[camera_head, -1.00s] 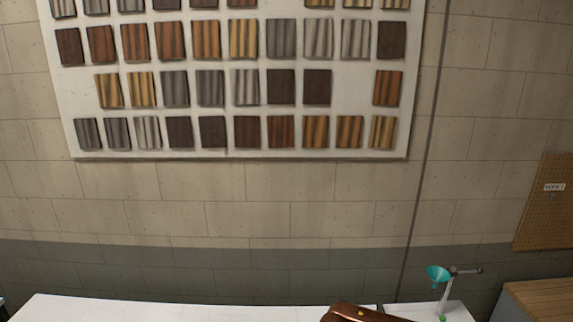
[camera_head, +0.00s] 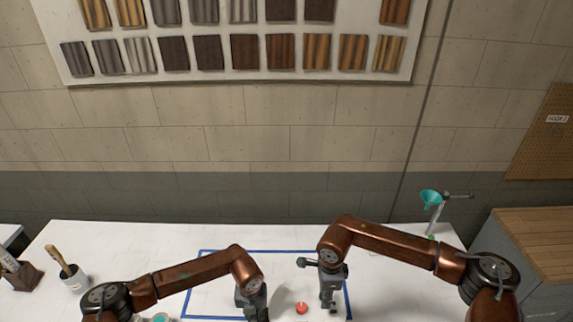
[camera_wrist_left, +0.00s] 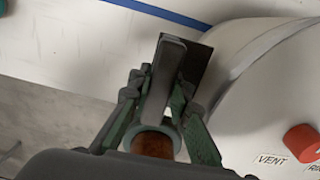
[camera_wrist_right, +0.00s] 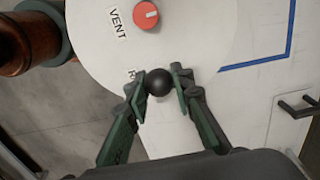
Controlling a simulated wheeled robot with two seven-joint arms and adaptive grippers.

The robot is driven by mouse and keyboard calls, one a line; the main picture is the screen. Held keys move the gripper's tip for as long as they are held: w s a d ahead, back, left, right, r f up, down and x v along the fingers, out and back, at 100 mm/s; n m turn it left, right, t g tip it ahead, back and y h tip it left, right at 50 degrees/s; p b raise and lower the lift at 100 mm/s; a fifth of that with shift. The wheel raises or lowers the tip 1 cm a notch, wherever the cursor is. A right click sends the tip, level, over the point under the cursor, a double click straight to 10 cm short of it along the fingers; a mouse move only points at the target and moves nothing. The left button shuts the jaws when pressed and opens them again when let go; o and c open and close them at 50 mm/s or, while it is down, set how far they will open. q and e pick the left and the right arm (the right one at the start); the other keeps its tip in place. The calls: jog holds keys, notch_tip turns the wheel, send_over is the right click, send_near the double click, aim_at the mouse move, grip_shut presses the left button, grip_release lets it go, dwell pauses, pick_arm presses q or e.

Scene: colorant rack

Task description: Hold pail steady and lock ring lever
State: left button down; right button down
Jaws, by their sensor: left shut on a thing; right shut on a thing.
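The white pail lid (camera_wrist_right: 195,35) shows in the right wrist view, with a red cap (camera_wrist_right: 146,15) beside the word VENT. The red cap also shows in the head view (camera_head: 301,308) and the left wrist view (camera_wrist_left: 302,142). My left gripper (camera_wrist_left: 165,95) is shut on a dark grey upright handle (camera_wrist_left: 168,60) at the pail's side; a dark plate stands behind it. My right gripper (camera_wrist_right: 160,88) is shut on a round black knob (camera_wrist_right: 159,82) near the lid's edge. The lever behind the knob and the ring's latch are not clearly visible.
A blue tape outline (camera_head: 215,252) surrounds the pail area on the white table (camera_head: 120,245). A brush in a cup (camera_head: 74,280) stands at the left.

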jog(key=shift+w+d+r, duration=0.1)
jog(key=shift+d, duration=0.3)
jog(key=shift+d+r, duration=0.25)
jog(key=shift+d, duration=1.65)
jog(key=shift+d, duration=0.75)
jog(key=shift+d, duration=0.95)
